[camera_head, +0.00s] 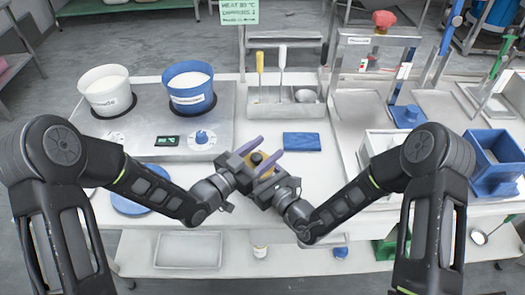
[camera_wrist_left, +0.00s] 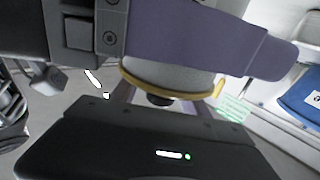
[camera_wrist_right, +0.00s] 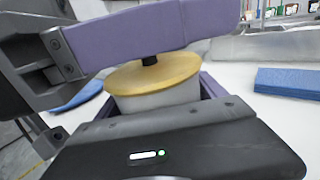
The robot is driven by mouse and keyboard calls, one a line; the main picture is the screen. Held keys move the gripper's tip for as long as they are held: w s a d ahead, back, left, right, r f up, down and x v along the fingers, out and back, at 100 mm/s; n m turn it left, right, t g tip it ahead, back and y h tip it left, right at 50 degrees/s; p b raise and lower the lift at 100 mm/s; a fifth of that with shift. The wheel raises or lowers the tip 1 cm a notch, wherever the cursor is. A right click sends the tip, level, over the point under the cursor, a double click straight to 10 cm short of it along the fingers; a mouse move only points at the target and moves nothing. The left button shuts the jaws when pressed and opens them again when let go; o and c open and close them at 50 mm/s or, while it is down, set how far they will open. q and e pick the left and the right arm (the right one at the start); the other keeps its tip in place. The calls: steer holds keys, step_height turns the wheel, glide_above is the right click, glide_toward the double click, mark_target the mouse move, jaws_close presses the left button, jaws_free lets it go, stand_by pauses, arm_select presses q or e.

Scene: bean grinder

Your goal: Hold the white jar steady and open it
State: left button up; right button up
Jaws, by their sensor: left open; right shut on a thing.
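The jar body (camera_wrist_left: 165,77) and knob also show, upside down, in the left wrist view. My right gripper (camera_head: 276,189) is shut on the jar body; its fingers are mostly hidden in the head view. I cannot tell whether the fingers touch the knob.
A blue cloth (camera_head: 302,142) lies to the right of the jar. A rack with two tools (camera_head: 281,111) is behind. A blue bin (camera_head: 491,170) stands at far right.

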mark_target(265, 157)
arm_select(q)
jaws_close()
stand_by(0.4)
steer(key=shift+r, duration=0.25)
stand_by(1.0)
steer(key=shift+r, duration=0.85)
steer(key=shift+r, duration=0.1)
steer(key=shift+r, duration=1.9)
arm_select(e)
steer(key=o, duration=2)
steer(key=shift+o, duration=0.2)
